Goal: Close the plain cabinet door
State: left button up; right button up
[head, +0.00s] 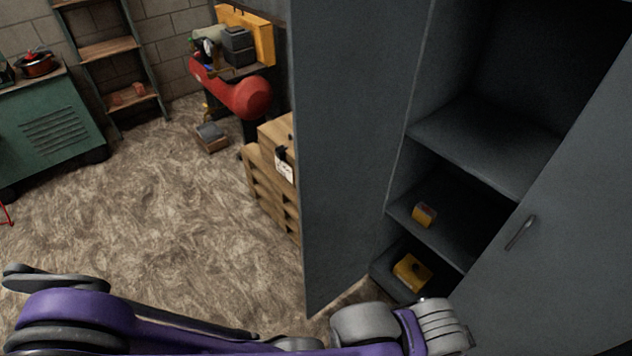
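My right gripper is out of view.
Small yellow boxes sit on the lower shelf (424,214) and cabinet floor (411,272). Wooden crates (270,185) stand just behind the plain door. A red machine (240,92), ladder shelf (112,48) and green cabinet (52,128) are farther back. The left floor is largely clear.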

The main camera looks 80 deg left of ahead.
aim_at(353, 65)
jog(key=k+j+u, duration=0.2)
jog(key=k+j, duration=0.55)
jog(key=k+j+u, duration=0.1)
jog(key=j, duration=0.45)
jog(key=j+u, duration=0.1)
jog(key=j, duration=0.8)
jog(key=i+j, duration=0.15)
jog(key=j, duration=0.2)
jog(key=j+u, duration=0.1)
jog(key=j, duration=0.25)
jog(key=j+z, duration=0.15)
jog(key=j, duration=1.2)
jog(key=l, duration=0.35)
jog(key=i+l, duration=0.1)
jog(key=l, duration=0.25)
